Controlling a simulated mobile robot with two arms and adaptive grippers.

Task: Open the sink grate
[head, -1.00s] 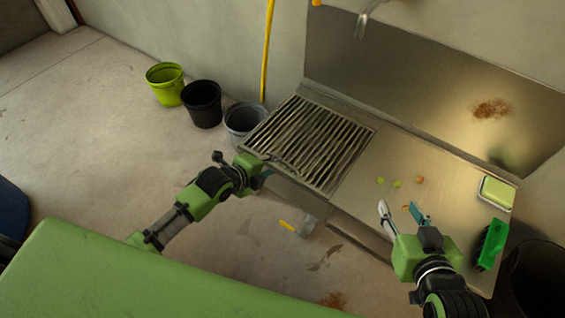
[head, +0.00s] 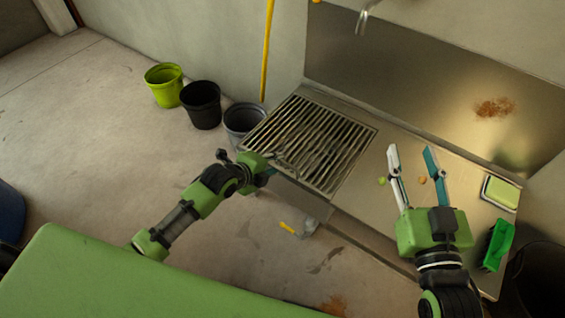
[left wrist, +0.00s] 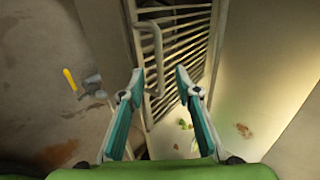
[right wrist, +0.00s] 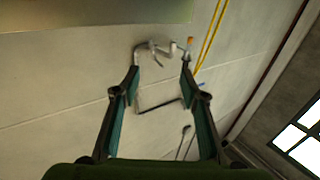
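The sink grate (head: 335,135) is a slatted metal panel lying flat over the basin at the left of the steel counter. Its bent bar handle (left wrist: 157,45) shows in the left wrist view, near the grate's edge. My left gripper (head: 276,168) is at the grate's near left edge. In the left wrist view its two fingers (left wrist: 158,74) are apart, with the handle's lower end between the tips in the picture; contact cannot be told. My right gripper (head: 411,148) is open and empty above the counter, right of the grate. Its wrist view faces the wall and faucet (right wrist: 155,50).
The steel counter (head: 365,215) holds small food scraps (head: 422,180), a sponge in a dish (head: 500,192) and a green brush (head: 497,243). A grey bucket (head: 240,122) stands against the basin's left side. A yellow-handled valve (head: 290,229) sits below the basin. Open floor lies left.

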